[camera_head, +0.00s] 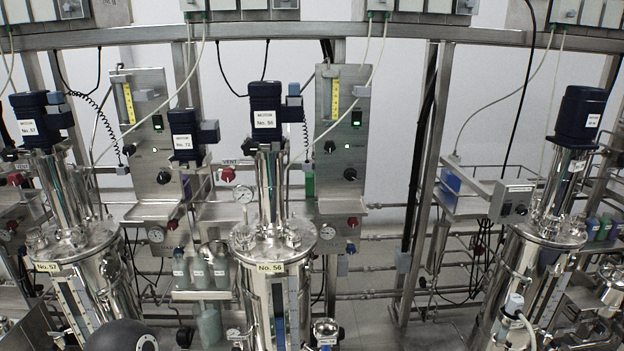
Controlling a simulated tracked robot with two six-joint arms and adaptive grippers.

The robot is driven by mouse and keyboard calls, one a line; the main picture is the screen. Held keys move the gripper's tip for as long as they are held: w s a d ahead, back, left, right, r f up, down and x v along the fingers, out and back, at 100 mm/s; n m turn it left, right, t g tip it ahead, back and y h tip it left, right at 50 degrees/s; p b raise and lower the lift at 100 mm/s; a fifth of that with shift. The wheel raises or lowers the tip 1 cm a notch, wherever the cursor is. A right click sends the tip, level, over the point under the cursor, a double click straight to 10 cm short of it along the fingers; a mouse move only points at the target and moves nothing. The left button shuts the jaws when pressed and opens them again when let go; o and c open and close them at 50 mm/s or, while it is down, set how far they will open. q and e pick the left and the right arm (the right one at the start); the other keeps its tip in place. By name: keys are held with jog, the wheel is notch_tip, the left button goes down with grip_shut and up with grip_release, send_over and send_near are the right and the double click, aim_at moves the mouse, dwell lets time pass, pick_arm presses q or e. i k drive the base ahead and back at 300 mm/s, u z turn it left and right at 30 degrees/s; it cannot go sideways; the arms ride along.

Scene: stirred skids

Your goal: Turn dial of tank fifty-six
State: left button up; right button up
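Tank No. 56 (262,300) is a shiny steel vessel in the middle of the head view, with a "No. 56" label on its front. Its dark blue motor (265,95), also marked No. 56, stands upright above the lid. A steel control panel (341,110) stands just behind it to the right. The panel carries a black dial (350,174), a smaller black knob (329,147), a lit green display and a yellow scale. The dial's pointer setting is too small to read. Neither of my grippers shows.
Tank No. 57 (100,285) stands left, another tank (530,280) right. A similar panel (147,120) stands behind motor No. 72 (184,135). A dark rounded part, possibly mine, shows at bottom left.

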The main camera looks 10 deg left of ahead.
aim_at(350, 174)
jog(key=u, duration=0.65)
jog(key=i, duration=0.4)
jog(key=u, duration=0.3)
